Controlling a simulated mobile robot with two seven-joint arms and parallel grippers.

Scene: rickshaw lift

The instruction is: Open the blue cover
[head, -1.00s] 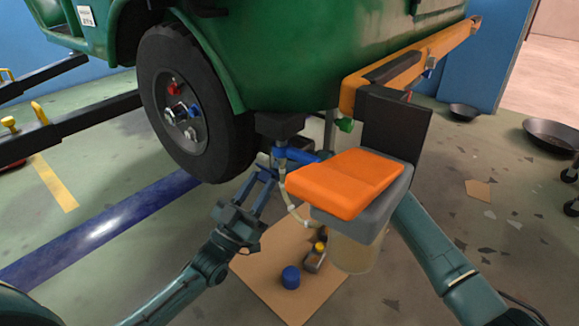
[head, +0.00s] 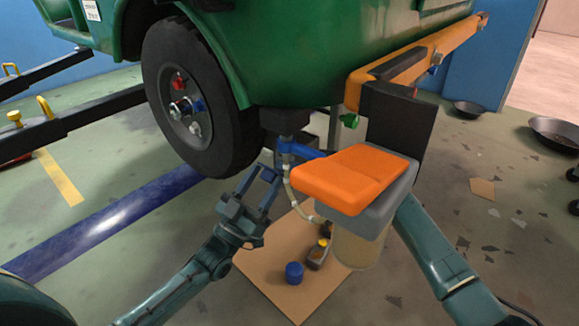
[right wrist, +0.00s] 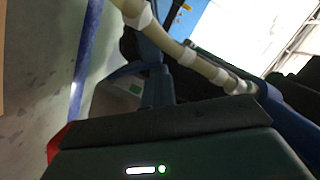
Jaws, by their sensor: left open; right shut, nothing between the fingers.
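A blue part (head: 302,150) projects below the green body, beside the dark bracket and partly behind the orange-topped box. I cannot tell whether it is the blue cover. A separate blue cap-like cylinder (head: 294,272) stands on the cardboard. My left gripper (head: 262,181) is open and empty, with its fingers pointing up toward the bracket, left of the blue part and apart from it. My right arm comes in from the right, and its gripper is hidden behind the box in the head view. In the right wrist view my right gripper (right wrist: 157,88) is shut and empty, close to a pale hose (right wrist: 185,52).
The box with an orange top (head: 347,178) blocks much of the view under the body. A black tire (head: 194,95) stands at left. A small bottle (head: 318,254) stands on the cardboard sheet (head: 262,262). The floor is open at left.

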